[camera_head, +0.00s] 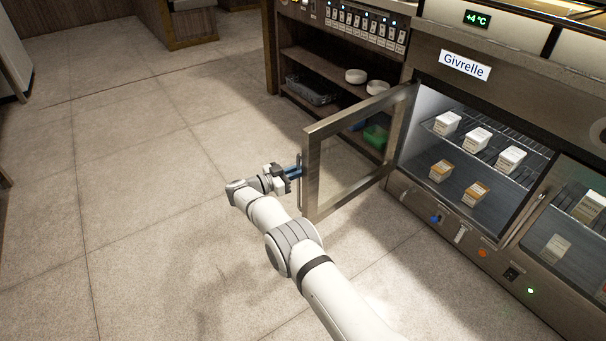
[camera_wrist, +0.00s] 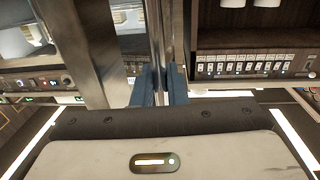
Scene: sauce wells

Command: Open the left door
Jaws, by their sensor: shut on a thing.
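The left door (camera_head: 311,176) is a glass panel in a steel frame on the refrigerated cabinet labelled Givrelle. It stands swung wide open, sticking out from the cabinet front. My gripper (camera_head: 290,173) is at the door's free edge, shut on the upright door handle (camera_head: 299,168). In the wrist view the blue fingers of my gripper (camera_wrist: 159,88) close around the handle bar (camera_wrist: 160,35), beside the steel door frame (camera_wrist: 85,45). The open compartment (camera_head: 432,102) shows wire shelving with several small white and orange-brown cartons.
A closed right door (camera_head: 555,240) is beside the open compartment. A dark shelf unit (camera_head: 325,62) with white bowls (camera_head: 356,76) and a green container (camera_head: 376,136) stands behind the open door. The tiled floor (camera_head: 140,180) to the left is clear.

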